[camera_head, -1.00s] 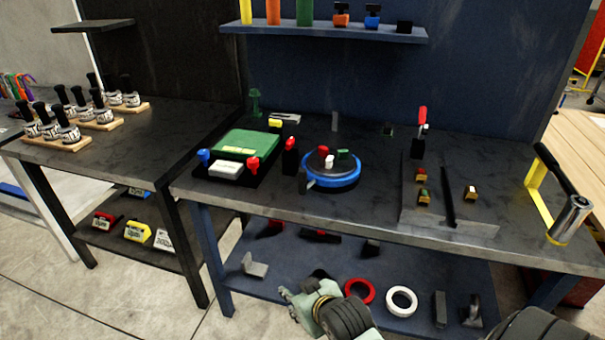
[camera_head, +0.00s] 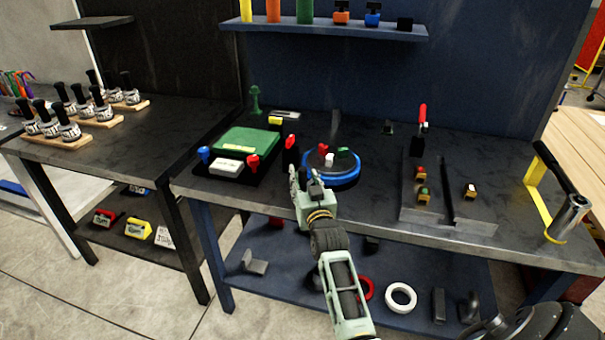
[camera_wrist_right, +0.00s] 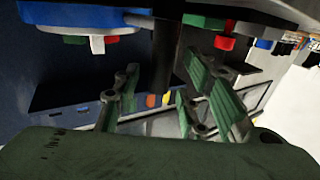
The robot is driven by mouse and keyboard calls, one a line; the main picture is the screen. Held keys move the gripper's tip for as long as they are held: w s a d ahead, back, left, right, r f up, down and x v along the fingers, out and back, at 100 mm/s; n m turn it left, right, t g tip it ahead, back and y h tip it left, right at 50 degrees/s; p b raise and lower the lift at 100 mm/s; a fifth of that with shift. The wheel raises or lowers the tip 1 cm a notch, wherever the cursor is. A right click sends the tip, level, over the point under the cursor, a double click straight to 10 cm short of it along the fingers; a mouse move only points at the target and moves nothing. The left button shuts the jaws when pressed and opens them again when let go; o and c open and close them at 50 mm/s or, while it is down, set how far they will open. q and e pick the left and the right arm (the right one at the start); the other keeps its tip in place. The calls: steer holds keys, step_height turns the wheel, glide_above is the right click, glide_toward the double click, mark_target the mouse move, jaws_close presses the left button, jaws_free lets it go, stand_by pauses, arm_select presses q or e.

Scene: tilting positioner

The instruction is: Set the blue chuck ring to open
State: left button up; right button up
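The blue chuck ring (camera_head: 345,181) encircles the base of the round chuck on the blue bench, with red, white and green jaws on top. In the right wrist view the ring (camera_wrist_right: 75,15) shows at the upper left, upside down. Its dark handle (camera_head: 316,188) sticks out at the ring's left front. My right gripper (camera_head: 304,184) is at this handle, left of the ring. In the wrist view its fingers (camera_wrist_right: 163,92) are apart, with a dark post (camera_wrist_right: 163,55) seen between them; contact cannot be told. My left gripper is not in view.
A green block fixture (camera_head: 245,143) with red and blue knobs stands left of the chuck. A black and red piece (camera_head: 291,152) stands close behind my gripper. A grey slotted plate (camera_head: 446,205) lies to the right. The lower shelf holds a white ring (camera_head: 401,297) and a red ring.

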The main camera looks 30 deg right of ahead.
steer(key=shift+x, duration=1.25)
steer(key=shift+c, duration=0.3)
jaws_close()
